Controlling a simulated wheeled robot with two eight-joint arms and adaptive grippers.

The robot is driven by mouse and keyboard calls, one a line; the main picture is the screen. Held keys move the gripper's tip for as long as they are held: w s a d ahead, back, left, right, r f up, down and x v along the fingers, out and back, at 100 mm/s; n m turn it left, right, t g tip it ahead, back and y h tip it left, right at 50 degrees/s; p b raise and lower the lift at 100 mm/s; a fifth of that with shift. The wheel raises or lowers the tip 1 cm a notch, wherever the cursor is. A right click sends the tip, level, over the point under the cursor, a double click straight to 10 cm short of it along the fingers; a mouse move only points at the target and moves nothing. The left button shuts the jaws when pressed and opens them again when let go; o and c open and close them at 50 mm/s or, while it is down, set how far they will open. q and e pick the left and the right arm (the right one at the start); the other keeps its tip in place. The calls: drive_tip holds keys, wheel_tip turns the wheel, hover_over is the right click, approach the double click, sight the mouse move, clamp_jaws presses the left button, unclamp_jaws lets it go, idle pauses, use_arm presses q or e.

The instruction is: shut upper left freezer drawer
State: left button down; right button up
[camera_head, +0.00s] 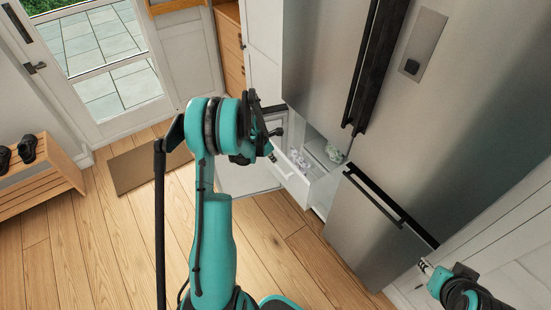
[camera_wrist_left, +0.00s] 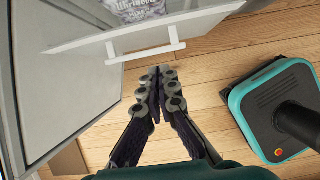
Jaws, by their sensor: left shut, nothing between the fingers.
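The upper left freezer drawer (camera_head: 297,182) is white and stands pulled out of the fridge, with frozen bags inside. In the left wrist view its front (camera_wrist_left: 205,22) and white bar handle (camera_wrist_left: 146,45) show at the top. My left gripper (camera_head: 272,154) is at the handle side of the drawer in the head view. In the left wrist view its fingers (camera_wrist_left: 160,72) are shut and empty, just short of the handle; contact cannot be made out. My right gripper (camera_head: 425,266) is at the lower right, by the shut freezer door, its opening too small to judge.
The left freezer door (camera_wrist_left: 70,90) stands open beside the drawer. The right freezer door (camera_head: 370,230) is shut, below the steel fridge doors (camera_head: 460,100). A doormat (camera_head: 145,165) and shoe bench (camera_head: 38,185) are to the left. The wooden floor (camera_head: 100,240) is otherwise clear.

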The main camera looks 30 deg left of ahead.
sight(285, 161)
use_arm(q)
drive_tip(key=w+f+b, duration=0.1)
drive_tip(key=f, duration=0.1)
drive_tip(key=w+d+f+b, duration=0.1)
drive_tip(key=w+f, duration=0.1)
drive_tip(key=w+d+f, duration=0.1)
drive_tip(key=w+f, duration=0.1)
drive_tip(key=shift+f+b, duration=0.3)
drive_tip(key=shift+b, duration=0.1)
drive_tip(key=shift+w+d+r, duration=0.1)
drive_tip(key=shift+w+d, duration=0.1)
drive_tip(key=shift+w, duration=0.35)
drive_tip(key=w+d, duration=0.3)
drive_tip(key=w, duration=0.5)
drive_tip(key=shift+w+d+b, duration=0.25)
drive_tip(key=shift+w+b, duration=0.05)
drive_tip(key=shift+b, duration=0.15)
